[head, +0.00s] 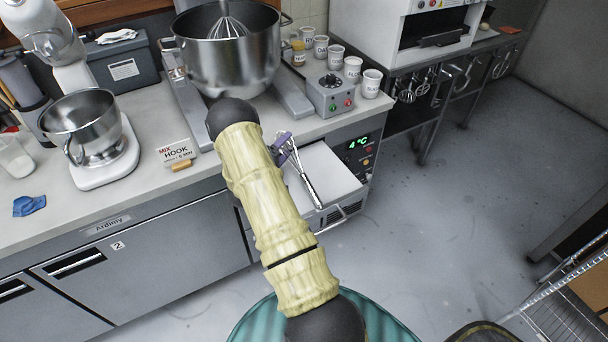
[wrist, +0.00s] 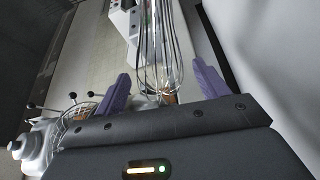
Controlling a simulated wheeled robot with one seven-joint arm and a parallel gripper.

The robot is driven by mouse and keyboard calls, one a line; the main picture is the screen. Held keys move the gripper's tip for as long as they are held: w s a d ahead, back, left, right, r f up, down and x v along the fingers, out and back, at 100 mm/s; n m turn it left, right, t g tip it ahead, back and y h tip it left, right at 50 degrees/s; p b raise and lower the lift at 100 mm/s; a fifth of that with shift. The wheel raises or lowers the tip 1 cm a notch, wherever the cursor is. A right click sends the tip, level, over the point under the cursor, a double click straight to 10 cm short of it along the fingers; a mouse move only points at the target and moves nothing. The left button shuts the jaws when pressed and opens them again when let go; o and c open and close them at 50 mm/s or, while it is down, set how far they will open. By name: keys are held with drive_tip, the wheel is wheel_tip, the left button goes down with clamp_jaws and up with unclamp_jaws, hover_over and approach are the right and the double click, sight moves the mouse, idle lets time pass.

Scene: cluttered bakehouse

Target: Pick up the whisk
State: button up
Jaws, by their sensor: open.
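A wire whisk (wrist: 150,45) runs up the middle of the wrist view. The rounded end of its wire loops lies between the two purple fingers of my gripper (wrist: 160,70). The fingers stand apart, with a gap to the wires on each side. In the head view my gripper (head: 284,146) is partly hidden behind my arm, in front of the counter edge. A slim metal whisk (head: 305,182) shows just below and right of it, against a white panel. I cannot tell what supports the whisk.
The counter holds a big mixing bowl (head: 226,62), a stand mixer's bowl (head: 84,125), a grey control box (head: 331,95) and several white cups (head: 371,83). Other utensils hang below a shelf (head: 406,90). A wire rack (head: 575,300) stands lower right. The floor (head: 440,220) between is clear.

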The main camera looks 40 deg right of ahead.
drive_tip(key=shift+x, duration=0.9)
drive_tip(key=c, duration=1.2)
drive_tip(key=shift+o, duration=0.2)
drive_tip(key=shift+r, duration=0.2)
wheel_tip(320, 180, up, 10)
drive_tip(key=shift+f+b, duration=0.1)
drive_tip(key=shift+b, duration=0.25)
